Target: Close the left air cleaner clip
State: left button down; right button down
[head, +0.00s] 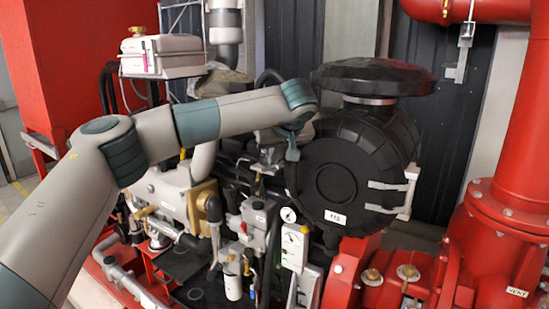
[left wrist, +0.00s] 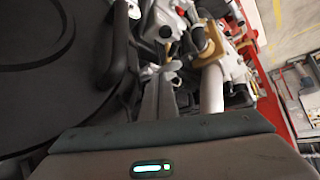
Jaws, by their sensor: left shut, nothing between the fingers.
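The black round air cleaner (head: 335,180) stands right of centre in the head view, with its disc-shaped cover facing me. Its dark cover also fills the upper left of the left wrist view (left wrist: 45,55). A pale clip (head: 408,190) shows on the cover's right side. The left clip cannot be made out; my wrist and gripper are over that side. My left gripper (head: 292,152) points down at the cover's upper left edge. In the left wrist view its dark fingers (left wrist: 168,82) are together and empty, beside the rim. Whether they touch it is unclear. My right gripper is out of view.
Engine pipes, hoses and a gauge (head: 288,214) crowd the space below and left of the air cleaner. A large red pipe (head: 525,130) stands at the right. A white box (head: 162,55) is at the upper left. A black domed cap (head: 372,76) sits above the air cleaner.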

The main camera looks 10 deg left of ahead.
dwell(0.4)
pick_arm(q)
jog(key=shift+w+a+p, duration=0.25)
jog(key=shift+w+p, duration=0.3)
jog(key=shift+w, duration=0.2)
